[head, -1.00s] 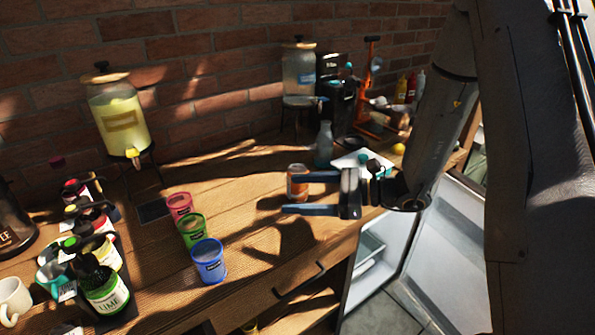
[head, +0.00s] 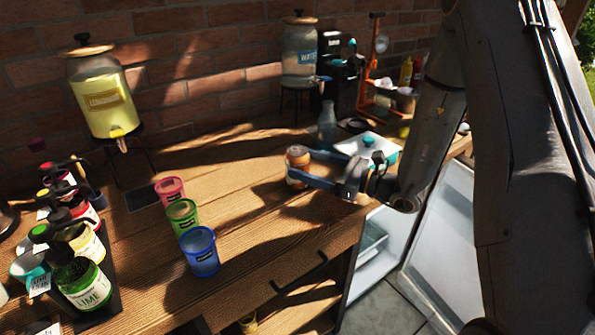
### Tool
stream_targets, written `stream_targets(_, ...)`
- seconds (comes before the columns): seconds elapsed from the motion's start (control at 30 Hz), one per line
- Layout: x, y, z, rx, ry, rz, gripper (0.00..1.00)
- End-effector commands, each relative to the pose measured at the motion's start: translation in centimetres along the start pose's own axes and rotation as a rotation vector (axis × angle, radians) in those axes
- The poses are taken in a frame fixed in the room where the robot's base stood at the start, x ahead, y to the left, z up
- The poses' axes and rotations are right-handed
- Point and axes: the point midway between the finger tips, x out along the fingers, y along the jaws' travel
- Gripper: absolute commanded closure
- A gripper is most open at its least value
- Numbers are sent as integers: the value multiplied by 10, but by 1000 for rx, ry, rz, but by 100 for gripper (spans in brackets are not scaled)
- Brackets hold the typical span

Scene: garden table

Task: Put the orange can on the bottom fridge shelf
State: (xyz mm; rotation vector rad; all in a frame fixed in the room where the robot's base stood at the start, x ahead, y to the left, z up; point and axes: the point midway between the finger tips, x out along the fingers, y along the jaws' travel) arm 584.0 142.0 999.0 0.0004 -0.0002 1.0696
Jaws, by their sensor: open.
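The orange can (head: 298,163) stands upright on the wooden table near its right part. My gripper (head: 298,165) reaches in from the right, with its blue fingers open on either side of the can. Whether the fingers touch the can cannot be told. The fridge (head: 372,247) is below the table's right end with its door (head: 445,235) open. A pale shelf or bin shows inside, but the bottom shelf cannot be made out clearly.
Pink (head: 171,191), green (head: 183,216) and blue (head: 199,251) cups stand left of the can. A clear bottle (head: 327,127) and a white-and-teal box (head: 371,148) are close behind my gripper. Drink dispensers stand along the brick wall. Syrup bottles fill the left end.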

Motion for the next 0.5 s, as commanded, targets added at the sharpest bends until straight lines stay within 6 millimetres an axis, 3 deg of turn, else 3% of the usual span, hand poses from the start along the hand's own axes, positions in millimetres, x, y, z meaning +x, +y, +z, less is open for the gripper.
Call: stream_targets(0.5,59,5,3,0,1,4,27)
